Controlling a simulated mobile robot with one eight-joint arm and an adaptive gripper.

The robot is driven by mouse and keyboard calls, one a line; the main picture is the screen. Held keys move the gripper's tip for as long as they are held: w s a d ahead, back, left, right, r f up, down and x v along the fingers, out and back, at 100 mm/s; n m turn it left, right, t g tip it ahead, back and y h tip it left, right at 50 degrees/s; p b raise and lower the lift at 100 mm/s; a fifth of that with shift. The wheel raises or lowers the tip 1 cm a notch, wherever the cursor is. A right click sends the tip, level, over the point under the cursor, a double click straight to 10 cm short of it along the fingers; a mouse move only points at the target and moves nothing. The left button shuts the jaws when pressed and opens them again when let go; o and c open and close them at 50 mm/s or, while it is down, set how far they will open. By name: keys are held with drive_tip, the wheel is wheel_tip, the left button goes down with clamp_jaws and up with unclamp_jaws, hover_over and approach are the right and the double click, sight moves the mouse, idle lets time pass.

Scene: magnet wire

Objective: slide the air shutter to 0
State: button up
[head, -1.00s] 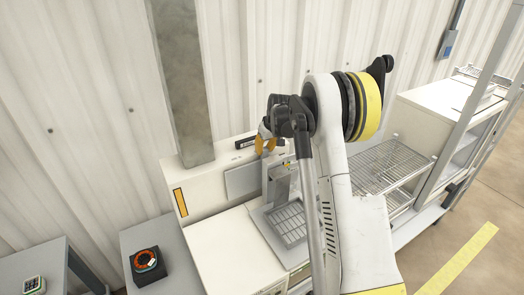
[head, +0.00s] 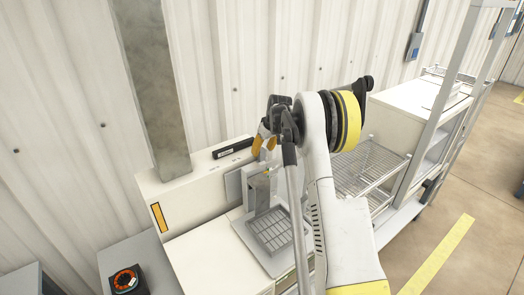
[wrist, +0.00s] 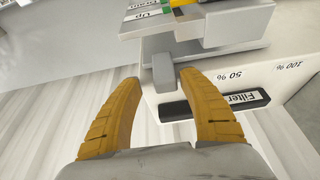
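My gripper (wrist: 158,77) is open in the wrist view, with two yellow fingers spread apart. A small grey block (wrist: 163,72) shows between the fingertips, with a gap to the left finger and the right fingertip close to it. It looks like the shutter's tab, though I cannot be sure. The panel edge beside it (wrist: 265,78) carries 50 % and 100 % marks, upside down; no 0 mark is visible. In the head view my gripper (head: 264,143) is above the back panel of the white machine (head: 182,203). The tab is not clear there.
A black slot labelled Filter (wrist: 175,110) is near the right finger; its black strip (head: 232,148) lies on top of the machine. A grey tray with a grid (head: 270,232) sits below my arm. A wire rack (head: 365,168) stands right, and a metal post (head: 158,90) rises behind.

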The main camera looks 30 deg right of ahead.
drive_tip(key=shift+a+r, duration=0.15)
drive_tip(key=v, duration=1.2)
drive_tip(key=shift+s, duration=0.1)
drive_tip(key=s+a+r+t+b, duration=0.1)
drive_tip(key=s+a+r+b, duration=0.15)
drive_tip(key=s+a, duration=0.5)
drive_tip(key=s+a+r+b, duration=0.25)
drive_tip(key=s+a, duration=0.25)
drive_tip(key=a, duration=0.6)
drive_tip(key=s+a+f+b, duration=0.1)
drive_tip(key=s+a+f, duration=0.2)
drive_tip(key=s, duration=0.4)
drive_tip(key=s+a+f+t+b, duration=0.1)
drive_tip(key=s+a+f+b, duration=0.1)
drive_tip(key=s+a+f, duration=0.2)
drive_tip(key=s+a+f+b, duration=0.1)
drive_tip(key=s+a+f, duration=0.3)
drive_tip(key=s, duration=0.7)
drive_tip(key=a, duration=0.2)
drive_tip(key=shift+a+t, duration=0.35)
drive_tip(key=shift+t, duration=0.05)
